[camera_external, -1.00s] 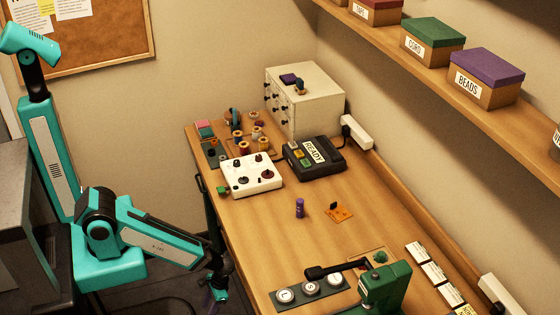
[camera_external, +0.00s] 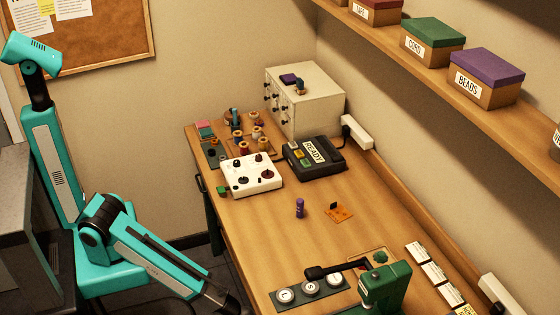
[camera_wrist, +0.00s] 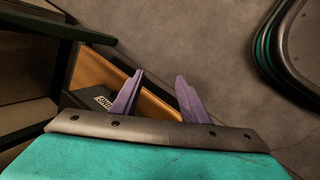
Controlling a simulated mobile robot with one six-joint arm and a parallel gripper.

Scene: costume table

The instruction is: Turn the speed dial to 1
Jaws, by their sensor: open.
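A white control box (camera_external: 251,175) with several dark knobs sits on the table's left side in the external view. Which knob is the speed dial, and its setting, are too small to read. My arm reaches down left of the table, and its end runs to the bottom edge of the external view, so the fingers are not clear there. In the wrist view my gripper (camera_wrist: 158,98) shows two purple fingers apart with nothing between them. It points down past the table toward the floor, away from the control box.
A black device marked READY (camera_external: 314,157) stands right of the control box, before a white drawer cabinet (camera_external: 305,98). Thread spools (camera_external: 243,147) stand behind the box. A green press (camera_external: 387,287) is at the front. The wrist view shows an open wooden compartment (camera_wrist: 95,72).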

